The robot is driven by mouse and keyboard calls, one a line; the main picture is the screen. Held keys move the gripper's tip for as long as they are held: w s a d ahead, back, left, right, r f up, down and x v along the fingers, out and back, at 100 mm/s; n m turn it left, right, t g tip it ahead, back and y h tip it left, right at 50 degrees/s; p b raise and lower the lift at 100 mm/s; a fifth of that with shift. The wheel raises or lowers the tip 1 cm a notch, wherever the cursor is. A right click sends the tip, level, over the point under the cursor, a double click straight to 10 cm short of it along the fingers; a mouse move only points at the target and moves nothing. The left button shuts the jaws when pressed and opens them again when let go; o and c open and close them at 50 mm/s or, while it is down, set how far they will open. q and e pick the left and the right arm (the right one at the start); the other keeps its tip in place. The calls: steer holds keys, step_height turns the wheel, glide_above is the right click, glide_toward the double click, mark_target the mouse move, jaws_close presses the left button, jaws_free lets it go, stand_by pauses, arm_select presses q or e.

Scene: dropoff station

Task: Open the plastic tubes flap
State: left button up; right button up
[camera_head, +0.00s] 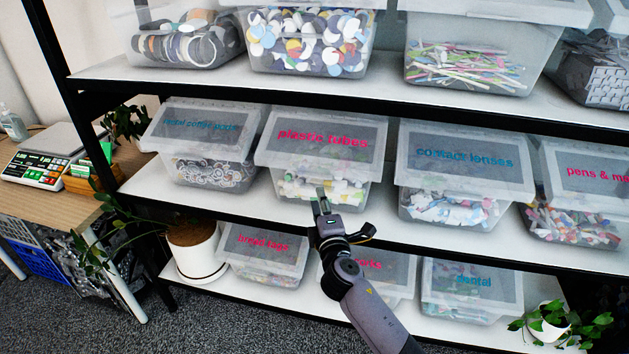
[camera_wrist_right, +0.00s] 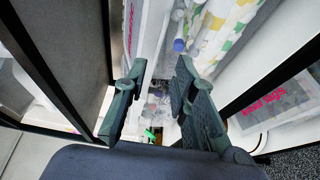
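The plastic tubes bin (camera_head: 347,191) is a clear box on the middle shelf, with white and yellow-green tubes showing through its front. Its grey flap (camera_head: 345,155), labelled "plastic tubes" in pink, hangs down over the upper front and looks shut. My right gripper (camera_head: 320,193) is in front of the bin's lower front, below the flap's lower edge. In the right wrist view its two fingers (camera_wrist_right: 163,85) are apart with nothing held between them. Pale tubes behind clear plastic show just beyond the fingers. I cannot tell whether a finger touches the flap. My left gripper is out of view.
On the same shelf stand a bin (camera_head: 205,172) at left and the contact lenses bin (camera_head: 450,207) at right, close alongside. The upper shelf edge (camera_head: 250,84) runs above the flap. The bread tags bin (camera_head: 262,265) and a potted plant (camera_head: 195,250) are below.

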mark_target(315, 177)
steer(key=w, duration=0.3)
steer(key=w+b, duration=0.1)
steer(key=w, duration=0.2)
steer(key=w+b, duration=0.1)
steer(key=w, duration=0.2)
steer(key=shift+a, duration=0.3)
steer(key=shift+c, duration=0.5)
jaws_close()
